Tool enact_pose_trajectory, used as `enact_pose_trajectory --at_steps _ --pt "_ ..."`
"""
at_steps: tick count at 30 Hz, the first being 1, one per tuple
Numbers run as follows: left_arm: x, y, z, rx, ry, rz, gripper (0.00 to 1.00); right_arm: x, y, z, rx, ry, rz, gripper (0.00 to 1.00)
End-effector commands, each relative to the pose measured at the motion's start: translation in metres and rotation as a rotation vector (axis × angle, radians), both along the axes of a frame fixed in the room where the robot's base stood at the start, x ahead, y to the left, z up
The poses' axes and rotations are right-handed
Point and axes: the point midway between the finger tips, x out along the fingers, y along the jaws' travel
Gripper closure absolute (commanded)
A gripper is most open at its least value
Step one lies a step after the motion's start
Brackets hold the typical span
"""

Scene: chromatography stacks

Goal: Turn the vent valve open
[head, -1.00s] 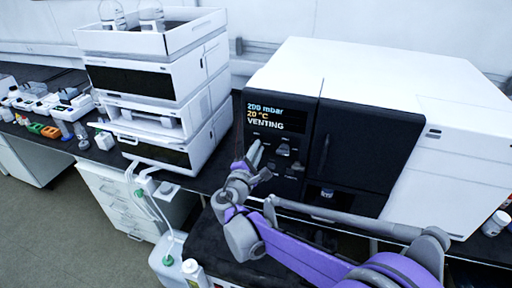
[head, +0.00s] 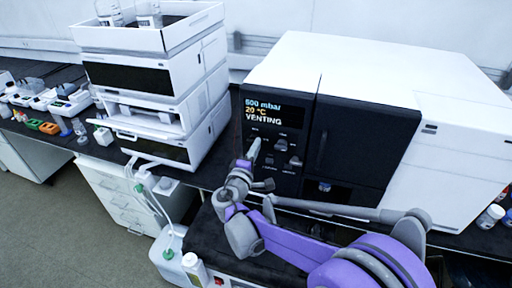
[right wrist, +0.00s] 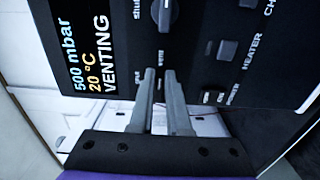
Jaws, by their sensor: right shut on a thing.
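The vent valve is on the black control panel (head: 302,118) of the large white cabinet. My right gripper (head: 254,148) reaches up to the panel's lower left, below the lit display (head: 263,112). In the right wrist view the gripper (right wrist: 160,75) has its two grey fingers close together against the panel, shut on the vent valve knob. The fingers hide most of the knob, so its exact angle cannot be told. The display (right wrist: 88,60) reads 500 mbar, 20 °C, VENTING in the right wrist view. My left gripper is not in view.
A white instrument stack (head: 155,95) stands left of the cabinet. A capped white bottle (head: 194,268) and tubing are below.

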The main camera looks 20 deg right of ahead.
Motion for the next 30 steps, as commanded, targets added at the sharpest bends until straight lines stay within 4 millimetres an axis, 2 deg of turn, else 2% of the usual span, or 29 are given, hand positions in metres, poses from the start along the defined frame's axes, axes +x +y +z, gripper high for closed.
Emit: enact_pose_trajectory --at_steps 10,11,15,16,26,30 --pt "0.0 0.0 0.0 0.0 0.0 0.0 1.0 0.001 0.0 0.0 0.002 -0.002 0.001 1.0" --pt "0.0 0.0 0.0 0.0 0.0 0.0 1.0 0.001 0.0 0.0 0.002 -0.002 0.001 0.83" --pt "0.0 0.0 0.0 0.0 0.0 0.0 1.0 0.0 0.0 0.0 0.002 -0.001 0.001 0.58" --pt "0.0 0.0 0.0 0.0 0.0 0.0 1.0 0.0 0.0 0.0 0.002 -0.001 0.001 0.55" --pt "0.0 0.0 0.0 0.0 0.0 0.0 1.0 -0.001 0.001 0.0 0.002 -0.001 0.001 0.55" --pt "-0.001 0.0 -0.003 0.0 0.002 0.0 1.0 -0.014 0.01 -0.001 0.002 -0.001 0.002 0.55"
